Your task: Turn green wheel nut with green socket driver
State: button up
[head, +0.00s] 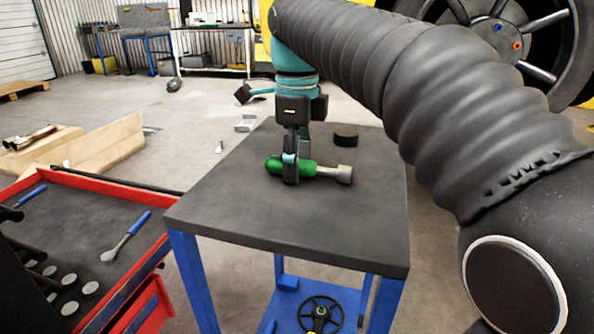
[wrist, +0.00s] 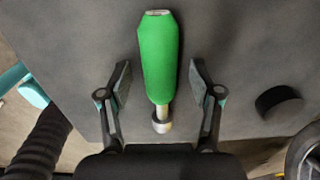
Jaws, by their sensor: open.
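The green socket driver (head: 310,168) lies on the dark top of the blue-legged table (head: 250,215), its grey metal socket end pointing right in the head view. In the wrist view its green handle (wrist: 158,60) lies between the two fingers. My gripper (head: 291,175) points down over the handle, with its fingers apart on either side; it also shows open in the wrist view (wrist: 159,78). A large wheel (head: 520,25) stands at the upper right with a blue and an orange nut visible. No green nut shows on it; my arm covers part of it.
A black round piece (head: 346,138) sits on the table behind the driver; it also shows in the wrist view (wrist: 279,102). A red tool cart (head: 100,180) holding blue-handled tools stands at left. A black handwheel with a green centre (head: 321,313) lies on the lower shelf.

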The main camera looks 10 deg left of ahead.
grip_shut()
jog(key=shift+r, duration=0.1)
jog(key=shift+r, duration=0.5)
jog(key=r+p, duration=0.1)
jog(key=r, duration=0.2)
jog(key=shift+w+d+r+p, duration=0.15)
jog(key=shift+w+r+p, duration=0.05)
jog(key=shift+r+p, duration=0.15)
jog(key=w+d+r+p, duration=0.3)
jog(key=w+d+r, duration=0.3)
jog(key=d, duration=0.3)
jog(key=shift+d+r, duration=0.15)
